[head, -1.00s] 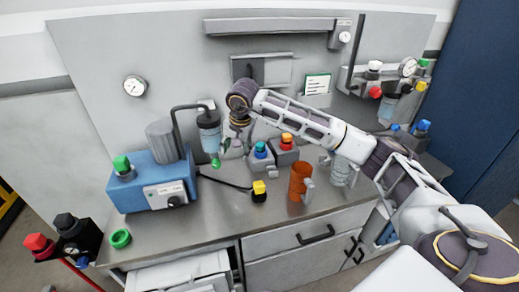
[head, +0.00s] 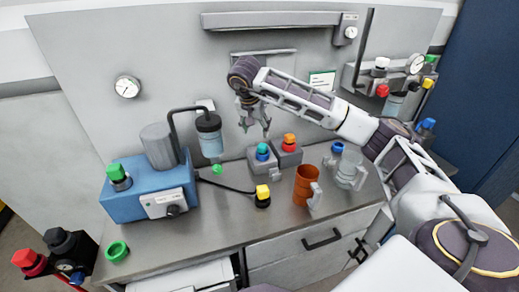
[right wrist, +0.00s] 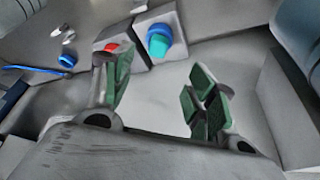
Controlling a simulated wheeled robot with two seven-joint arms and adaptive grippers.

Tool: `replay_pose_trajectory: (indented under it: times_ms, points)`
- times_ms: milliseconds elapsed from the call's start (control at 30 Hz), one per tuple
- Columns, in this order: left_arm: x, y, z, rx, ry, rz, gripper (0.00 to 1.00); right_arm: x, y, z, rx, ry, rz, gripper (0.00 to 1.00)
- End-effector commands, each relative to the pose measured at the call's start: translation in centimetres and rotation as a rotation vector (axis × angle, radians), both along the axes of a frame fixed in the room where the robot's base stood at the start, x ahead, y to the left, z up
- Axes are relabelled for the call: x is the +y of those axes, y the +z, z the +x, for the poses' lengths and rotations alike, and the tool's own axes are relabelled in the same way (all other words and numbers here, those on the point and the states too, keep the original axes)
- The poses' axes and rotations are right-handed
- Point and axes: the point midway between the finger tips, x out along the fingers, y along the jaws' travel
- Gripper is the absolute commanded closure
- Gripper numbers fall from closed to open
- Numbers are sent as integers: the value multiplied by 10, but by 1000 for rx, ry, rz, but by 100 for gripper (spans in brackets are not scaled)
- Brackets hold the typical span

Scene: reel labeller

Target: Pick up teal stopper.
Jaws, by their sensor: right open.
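The teal stopper (head: 262,152) has a blue collar and sits on a grey block near the back wall of the bench. It also shows in the right wrist view (right wrist: 159,47), at the top centre, beyond the fingers. My right gripper (head: 255,128) is open and empty, with its fingers pointing down above and slightly left of the stopper. Its two green-padded fingers (right wrist: 157,90) are spread apart in the right wrist view, and they do not touch the stopper. My left gripper is not in view.
An orange-red stopper (head: 289,142) stands on a block right beside the teal one. A hanging blue-and-black cylinder (head: 210,135) is close on the left. A yellow-topped button (head: 262,195), an orange mug (head: 306,185) and a clear mug (head: 349,170) stand in front and right.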

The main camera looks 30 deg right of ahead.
Motion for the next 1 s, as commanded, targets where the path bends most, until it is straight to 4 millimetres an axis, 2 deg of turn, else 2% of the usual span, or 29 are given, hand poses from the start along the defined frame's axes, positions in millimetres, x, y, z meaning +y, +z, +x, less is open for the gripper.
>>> replay_pose_trajectory:
  times_ms: [167,400,533,767,1000]
  points:
    - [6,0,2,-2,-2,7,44,-1,0,0,1,-1,-3,43]
    - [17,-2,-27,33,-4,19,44,-1,0,0,1,-1,-2,43]
    - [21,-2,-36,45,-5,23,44,-3,-6,1,1,-2,-2,43]
    - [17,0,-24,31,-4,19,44,-11,-29,7,3,-3,-3,43]
    - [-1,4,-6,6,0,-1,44,-20,-58,15,4,-2,-2,43]
